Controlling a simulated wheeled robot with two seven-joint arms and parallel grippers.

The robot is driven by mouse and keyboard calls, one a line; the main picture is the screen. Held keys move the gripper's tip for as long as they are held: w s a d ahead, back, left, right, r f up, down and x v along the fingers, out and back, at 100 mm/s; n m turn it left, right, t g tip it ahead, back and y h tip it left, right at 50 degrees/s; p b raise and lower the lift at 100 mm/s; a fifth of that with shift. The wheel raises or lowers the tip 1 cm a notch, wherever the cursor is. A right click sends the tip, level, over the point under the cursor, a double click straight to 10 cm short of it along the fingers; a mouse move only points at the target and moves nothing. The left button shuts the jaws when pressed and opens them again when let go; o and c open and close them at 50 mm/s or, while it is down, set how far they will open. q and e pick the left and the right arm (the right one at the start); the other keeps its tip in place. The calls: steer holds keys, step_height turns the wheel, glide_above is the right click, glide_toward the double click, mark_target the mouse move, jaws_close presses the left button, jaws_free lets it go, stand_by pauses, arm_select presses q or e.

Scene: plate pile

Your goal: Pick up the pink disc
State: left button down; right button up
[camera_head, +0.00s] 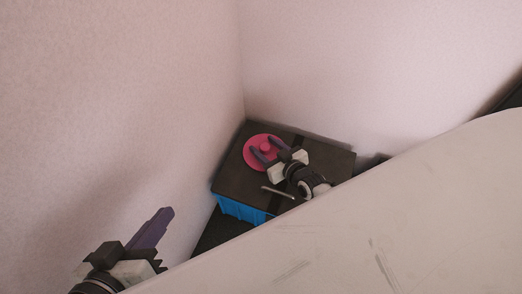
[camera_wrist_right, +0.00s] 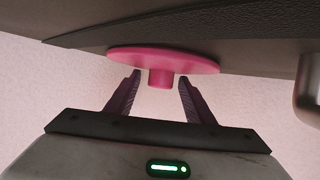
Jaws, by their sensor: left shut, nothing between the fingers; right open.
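The pink disc (camera_head: 253,150) has a raised round knob at its middle and lies on the dark top of a box with blue sides. My right gripper (camera_head: 264,151) is open over the disc, its two fingers near the knob. In the right wrist view the disc (camera_wrist_right: 190,63) is ahead of the open fingers (camera_wrist_right: 158,88), and its knob points toward the gap between them. The fingers do not visibly touch the knob. My left gripper (camera_head: 165,216) is shut and empty at the lower left, well away from the disc.
The dark box top (camera_head: 232,180) sits in a corner between pale walls (camera_head: 120,90). Its side is blue (camera_head: 240,211). A small light rod-like object (camera_head: 277,192) shows on the box near my right wrist. A large pale surface (camera_head: 400,220) fills the lower right.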

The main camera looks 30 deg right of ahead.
steer(key=shift+w+f, duration=0.1)
steer(key=shift+w, duration=0.2)
steer(key=c, duration=1.2)
steer(key=shift+r, duration=0.2)
